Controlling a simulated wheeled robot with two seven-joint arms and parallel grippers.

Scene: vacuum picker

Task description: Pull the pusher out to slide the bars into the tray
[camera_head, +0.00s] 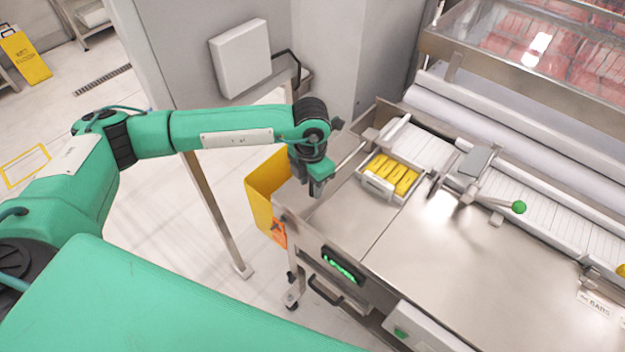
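My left gripper (317,189) points down over the left end of the steel worktop, close to the machine's edge. The pusher's thin metal rod (352,155) runs from a bracket beside the lane down-left to my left gripper, where its end is hidden. Whether the fingers are closed around it I cannot tell. Several yellow bars (391,174) lie side by side in a small light tray (377,185), to the right of my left gripper. My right gripper is out of view.
A white slatted conveyor (424,150) runs behind the tray, with a green-knobbed lever (519,207) to its right. A yellow bin (266,188) hangs at the worktop's left end. The front worktop (450,260) is clear. A grey cabinet (350,50) stands behind my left arm.

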